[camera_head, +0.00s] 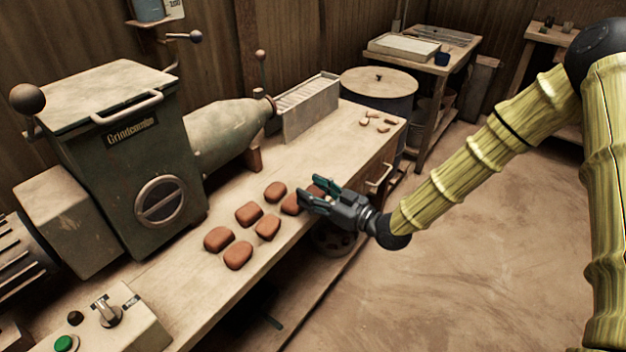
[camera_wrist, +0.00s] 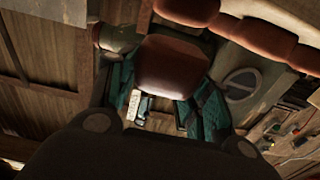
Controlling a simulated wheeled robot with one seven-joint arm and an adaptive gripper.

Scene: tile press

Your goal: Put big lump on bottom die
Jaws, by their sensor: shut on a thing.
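My gripper (camera_head: 306,195) is at the near edge of the long workbench, among the big reddish-brown clay lumps. In the wrist view its teal fingers are closed on one big lump (camera_wrist: 170,65), which sits between their tips. Several more big lumps lie in rows on the bench, such as one at the front (camera_head: 238,255) and one at the back (camera_head: 275,192). One lump next to the fingers is partly hidden in the head view. Other lumps show close by in the wrist view (camera_wrist: 265,38). I cannot make out a bottom die in either view.
A green grinder machine (camera_head: 135,160) stands along the back of the bench (camera_head: 195,305). A control box (camera_head: 110,318) with a green button is at the front left. Small clay pieces (camera_head: 375,120) lie at the bench's far end. A round drum (camera_head: 380,82) stands beyond it. The floor at right is clear.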

